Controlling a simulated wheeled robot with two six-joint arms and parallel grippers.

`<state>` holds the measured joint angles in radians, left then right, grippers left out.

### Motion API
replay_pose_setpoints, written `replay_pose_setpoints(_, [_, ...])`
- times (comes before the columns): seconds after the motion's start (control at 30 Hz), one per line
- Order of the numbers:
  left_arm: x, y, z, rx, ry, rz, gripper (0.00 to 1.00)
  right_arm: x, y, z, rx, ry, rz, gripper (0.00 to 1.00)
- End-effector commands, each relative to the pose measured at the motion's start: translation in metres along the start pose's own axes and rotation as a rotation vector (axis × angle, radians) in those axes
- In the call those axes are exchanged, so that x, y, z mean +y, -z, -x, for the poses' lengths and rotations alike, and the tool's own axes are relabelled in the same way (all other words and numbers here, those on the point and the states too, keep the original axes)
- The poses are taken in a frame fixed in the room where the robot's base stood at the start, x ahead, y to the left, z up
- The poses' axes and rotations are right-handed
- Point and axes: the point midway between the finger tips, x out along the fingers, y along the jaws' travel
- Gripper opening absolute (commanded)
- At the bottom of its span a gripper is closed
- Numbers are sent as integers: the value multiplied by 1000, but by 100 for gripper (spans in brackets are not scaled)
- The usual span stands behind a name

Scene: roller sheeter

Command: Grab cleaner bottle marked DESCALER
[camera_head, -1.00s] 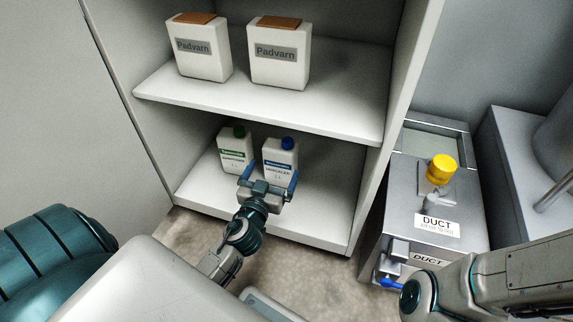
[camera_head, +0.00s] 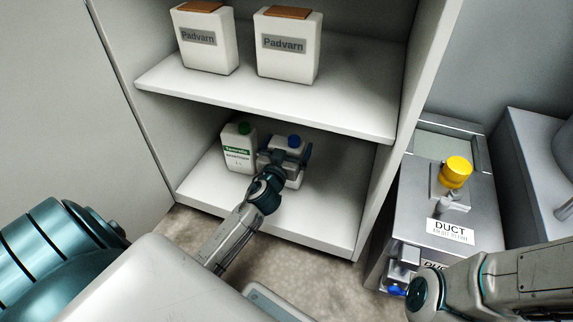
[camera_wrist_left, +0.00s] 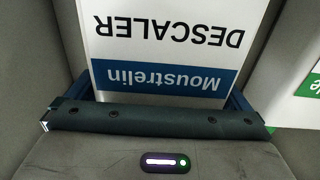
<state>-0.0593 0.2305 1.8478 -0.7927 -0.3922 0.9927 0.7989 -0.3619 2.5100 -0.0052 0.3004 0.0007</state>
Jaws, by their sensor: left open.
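The DESCALER bottle is white with a blue cap and stands on the lower shelf. In the head view, its body (camera_head: 293,182) is partly hidden by my left gripper (camera_head: 285,157). In the left wrist view, the bottle's front (camera_wrist_left: 165,52) fills the space ahead of the palm, its label upside down, reading "Moustrelin DESCALER". My left gripper (camera_wrist_left: 160,100) is open, with its blue fingers on either side of the bottle. I see no clear grip. My right gripper (camera_head: 396,289) shows only in part at the lower right; its jaw state is unclear.
A white bottle with a green cap (camera_head: 238,150) stands close on the left. Two Padvarn containers (camera_head: 206,40) (camera_head: 288,47) are on the upper shelf (camera_head: 260,98). The cabinet's side walls flank the shelf. A grey DUCT machine (camera_head: 448,200) with a yellow knob stands at right.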

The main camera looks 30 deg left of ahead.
Motion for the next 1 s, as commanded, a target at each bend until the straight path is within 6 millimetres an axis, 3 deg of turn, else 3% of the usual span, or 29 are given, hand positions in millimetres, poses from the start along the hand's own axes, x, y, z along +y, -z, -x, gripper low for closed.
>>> replay_pose_setpoints(0.3, [0,0,-6,0,0,0,100,0,0,1,0,0,0,36])
replay_pose_setpoints(0.7, [0,0,-6,0,0,0,21,0,0,1,-1,0,0,36])
replay_pose_setpoints(0.73, [0,3,-6,5,-1,0,18,0,0,1,-1,0,0,36])
replay_pose_setpoints(1.0, [0,4,-6,4,-1,0,18,0,0,0,0,0,0,36])
